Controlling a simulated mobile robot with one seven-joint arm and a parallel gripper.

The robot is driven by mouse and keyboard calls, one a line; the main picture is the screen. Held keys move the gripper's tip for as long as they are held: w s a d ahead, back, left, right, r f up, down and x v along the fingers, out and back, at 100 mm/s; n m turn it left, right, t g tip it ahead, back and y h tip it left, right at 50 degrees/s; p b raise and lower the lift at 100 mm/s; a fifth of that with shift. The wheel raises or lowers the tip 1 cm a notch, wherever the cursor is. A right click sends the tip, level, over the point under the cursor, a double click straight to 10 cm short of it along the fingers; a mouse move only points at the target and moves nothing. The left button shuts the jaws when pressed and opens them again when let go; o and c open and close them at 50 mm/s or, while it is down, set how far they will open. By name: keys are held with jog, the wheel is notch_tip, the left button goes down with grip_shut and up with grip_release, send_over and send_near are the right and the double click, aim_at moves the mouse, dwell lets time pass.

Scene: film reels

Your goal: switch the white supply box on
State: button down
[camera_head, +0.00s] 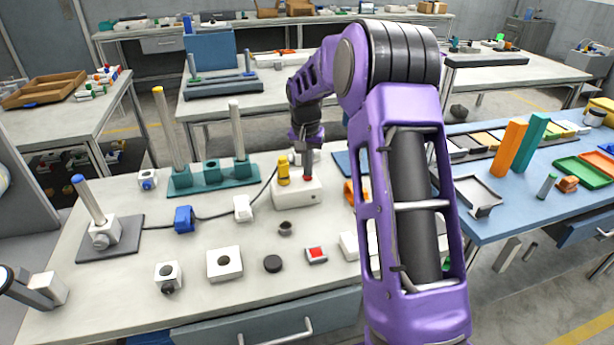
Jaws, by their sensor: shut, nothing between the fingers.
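The white supply box (297,194) sits on the near pale bench, right of centre on that bench. A yellow upright part (284,172) stands on its left side. A small red part (308,178) shows on its top, right at the tips of my gripper. My gripper (308,173) points straight down over the box and is shut, with nothing seen in it. The tips look to be at or just above the red part; I cannot tell whether they touch. The tips cover part of the box top, so the switch position is unclear.
A dark cable (225,214) runs from the box past a small white block (243,208) and a blue block (184,219). A teal base (210,176) with tall posts stands to the left. My arm hides the bench's right part.

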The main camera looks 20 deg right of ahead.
jog(key=shift+f, duration=0.4)
jog(key=shift+r, duration=0.1)
jog(key=shift+r+p, duration=2.5)
jog(key=shift+r, duration=1.05)
jog(key=shift+f, duration=0.1)
